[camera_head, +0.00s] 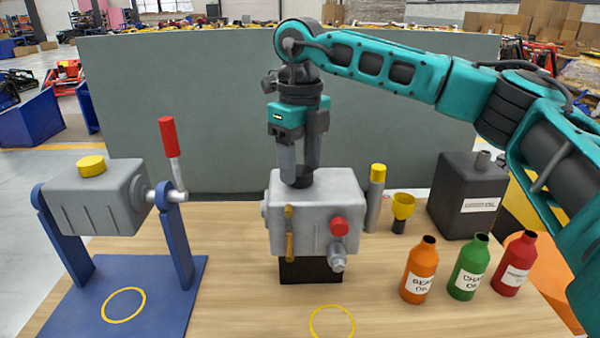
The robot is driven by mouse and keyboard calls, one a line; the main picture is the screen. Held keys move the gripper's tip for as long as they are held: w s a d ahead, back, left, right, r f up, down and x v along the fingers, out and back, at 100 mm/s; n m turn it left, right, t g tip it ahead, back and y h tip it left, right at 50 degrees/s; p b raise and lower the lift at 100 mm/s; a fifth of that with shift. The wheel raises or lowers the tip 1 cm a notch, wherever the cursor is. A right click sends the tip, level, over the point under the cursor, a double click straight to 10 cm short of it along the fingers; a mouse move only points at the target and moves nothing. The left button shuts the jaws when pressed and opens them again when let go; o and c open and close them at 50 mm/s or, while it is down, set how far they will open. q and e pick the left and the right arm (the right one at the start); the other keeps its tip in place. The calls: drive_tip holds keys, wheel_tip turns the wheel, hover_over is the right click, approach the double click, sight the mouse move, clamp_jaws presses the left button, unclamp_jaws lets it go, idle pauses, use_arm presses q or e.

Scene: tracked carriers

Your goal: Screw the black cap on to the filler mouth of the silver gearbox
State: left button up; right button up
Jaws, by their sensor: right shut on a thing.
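The silver gearbox (290,220) stands on a black block (310,270) at the middle of the table. The black cap (299,181) is upright at the top of the gearbox, at its left half. My right gripper (300,170) points straight down from above and is shut on the cap, one finger on each side. The filler mouth is hidden under the cap, and I cannot tell whether the threads are engaged. My left gripper is not in view.
A grey housing (88,205) with a yellow cap (91,165) and red-handled lever hangs on a blue stand (170,295) at left. At right are orange (419,272), green (468,270) and red (513,266) bottles, a dark canister (462,215) and a yellow funnel (403,206).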

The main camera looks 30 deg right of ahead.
drive_tip(key=m, duration=0.4)
drive_tip(key=shift+m, duration=0.3)
drive_tip(key=m, duration=0.2)
drive_tip(key=shift+m, duration=0.3)
drive_tip(key=m, duration=0.7)
drive_tip(key=shift+p, duration=0.35)
drive_tip(key=o, duration=0.8)
drive_tip(key=shift+o, duration=0.2)
